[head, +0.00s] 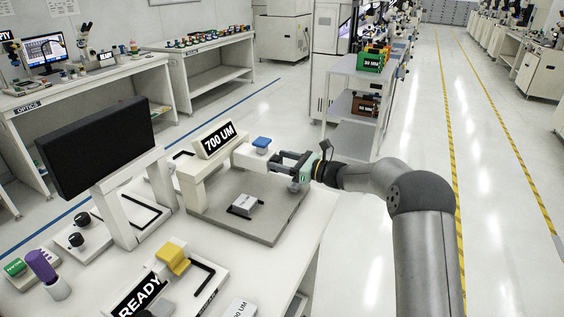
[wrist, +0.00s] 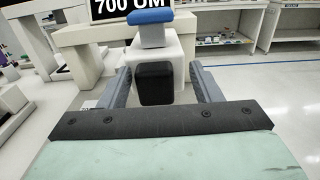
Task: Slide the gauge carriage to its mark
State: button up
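A white block with a blue cap, which looks like the gauge carriage (head: 262,143), is at the right end of the white gantry beam beside the 700 UM sign (head: 217,139). The wrist view shows the blue cap (wrist: 150,16) on the white block and a black block (wrist: 155,84) below it. My gripper (head: 279,160) is right of the carriage, above the grey base plate (head: 225,222). Its fingers (wrist: 162,85) are apart, one on each side of the black block, with a visible gap at the right; contact is unclear. I cannot make out the mark.
A small silver block (head: 245,205) lies on the base plate. A black monitor (head: 98,145) stands at the left. A yellow block (head: 173,258) and READY sign (head: 140,295) are at the front. A cart (head: 368,68) stands behind; the aisle at right is clear.

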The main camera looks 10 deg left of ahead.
jog(key=b+v, duration=0.2)
jog(key=v, duration=1.5)
jog(key=shift+d, duration=0.25)
jog(key=shift+s, duration=0.15)
jog(key=s+a+n+g+h+p, duration=0.2)
jog(key=s+n+g+h, duration=0.45)
jog(key=s, duration=1.15)
jog(key=s+d+n+h, duration=0.3)
jog(key=s+d+n, duration=0.1)
jog(key=s, duration=0.3)
jog(key=s+d+f+n+t+h+p, duration=0.1)
jog(key=s+d+n+h, duration=0.3)
jog(key=s, duration=0.4)
jog(key=s+d+f+n+t+h, duration=0.1)
jog(key=s+d+n+h, duration=0.2)
jog(key=s+d+n, duration=0.2)
jog(key=s+n, duration=0.2)
jog(key=s, duration=0.1)
jog(key=shift+d+h, duration=0.35)
jog(key=shift+d, duration=0.05)
jog(key=shift+s, duration=0.1)
